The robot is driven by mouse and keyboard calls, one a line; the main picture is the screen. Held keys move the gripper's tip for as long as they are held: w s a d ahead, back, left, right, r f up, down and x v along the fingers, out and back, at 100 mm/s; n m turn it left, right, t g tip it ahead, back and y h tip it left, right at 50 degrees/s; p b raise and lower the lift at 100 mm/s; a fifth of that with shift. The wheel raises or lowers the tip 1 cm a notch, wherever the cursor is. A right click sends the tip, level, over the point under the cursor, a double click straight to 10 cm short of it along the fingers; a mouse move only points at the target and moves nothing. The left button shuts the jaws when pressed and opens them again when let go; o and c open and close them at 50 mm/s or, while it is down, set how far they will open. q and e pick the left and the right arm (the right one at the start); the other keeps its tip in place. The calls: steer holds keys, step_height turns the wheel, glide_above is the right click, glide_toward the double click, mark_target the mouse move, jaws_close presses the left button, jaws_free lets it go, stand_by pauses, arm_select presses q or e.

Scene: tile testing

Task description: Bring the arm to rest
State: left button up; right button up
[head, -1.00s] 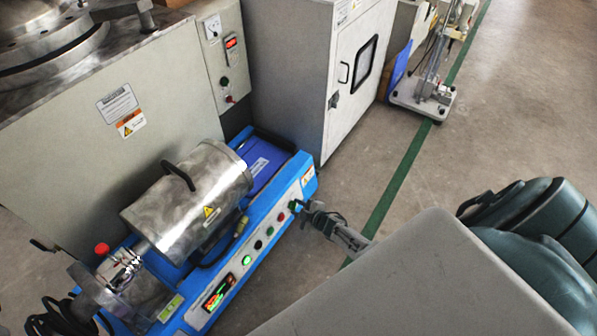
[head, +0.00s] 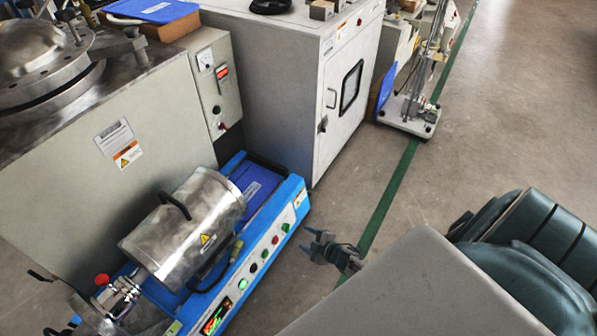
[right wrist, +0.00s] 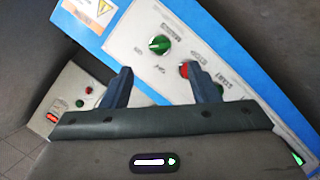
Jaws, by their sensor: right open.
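My right gripper (head: 318,240) is open and empty, just right of the blue machine's button panel (head: 254,262) in the head view. A clear gap shows between it and the panel edge. In the right wrist view, its two fingers (right wrist: 167,88) stand apart, with a green knob (right wrist: 159,45) and a red button (right wrist: 187,70) beyond them. My right arm (head: 400,290) covers the lower right of the head view. My left gripper is in neither view.
The blue machine carries a steel drum (head: 185,225) with a black handle. A grey cabinet (head: 290,90) stands behind it. A green floor line (head: 390,195) runs across open concrete floor on the right. A test stand (head: 410,110) is at the far right.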

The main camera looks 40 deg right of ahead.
steer(key=shift+v, duration=1.05)
